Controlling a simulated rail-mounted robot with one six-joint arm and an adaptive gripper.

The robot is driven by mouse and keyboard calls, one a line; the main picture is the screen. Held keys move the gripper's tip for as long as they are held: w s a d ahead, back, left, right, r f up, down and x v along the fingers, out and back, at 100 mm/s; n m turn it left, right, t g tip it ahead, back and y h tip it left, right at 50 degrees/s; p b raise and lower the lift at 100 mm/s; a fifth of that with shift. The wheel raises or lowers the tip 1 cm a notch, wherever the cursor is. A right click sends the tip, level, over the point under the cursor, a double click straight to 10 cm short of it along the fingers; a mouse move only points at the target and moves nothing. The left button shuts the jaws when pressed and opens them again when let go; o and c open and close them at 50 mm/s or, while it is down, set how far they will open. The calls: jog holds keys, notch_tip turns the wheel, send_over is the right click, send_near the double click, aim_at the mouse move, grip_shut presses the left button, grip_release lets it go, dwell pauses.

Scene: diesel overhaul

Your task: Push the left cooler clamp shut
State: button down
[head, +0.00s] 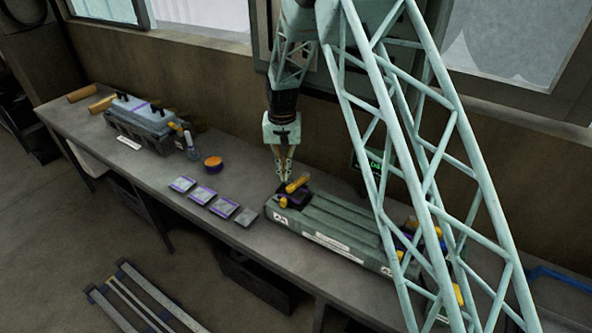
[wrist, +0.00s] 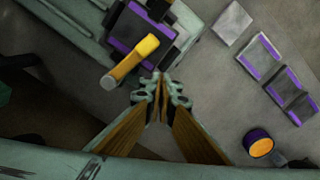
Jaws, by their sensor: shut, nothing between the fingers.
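The long green cooler (head: 335,228) lies along the bench. At its left end is the left clamp, a black and purple block (head: 296,198) with a yellow handle (head: 298,184). In the wrist view the yellow handle (wrist: 130,62) slants across the purple-edged block (wrist: 133,28) and overhangs it; its exact angle is hard to tell. My gripper (head: 284,178) points down beside the handle, at the cooler's left end. In the wrist view my gripper (wrist: 160,82) is shut and empty, with its tips close to the handle; I cannot tell whether they touch.
Several purple-edged plates (head: 203,195) lie left of the cooler, with an orange-topped round can (head: 213,163) behind them. A grey case (head: 140,123) stands farther left. More yellow and purple parts (head: 432,236) show at the cooler's right end, partly behind my lattice arm.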

jog(key=shift+w+d+f, duration=0.15)
jog(key=shift+w+d, duration=0.2)
jog(key=shift+w, duration=0.1)
jog(key=shift+s+d+r, duration=0.1)
jog(key=shift+s+r, duration=0.1)
jog(key=shift+r, duration=0.6)
jog(key=shift+w+d+r+p, duration=0.1)
jog(key=shift+w+r+p, duration=0.15)
jog(key=shift+w+p, duration=0.1)
jog(key=shift+s+r, duration=0.15)
jog(key=shift+r, duration=0.4)
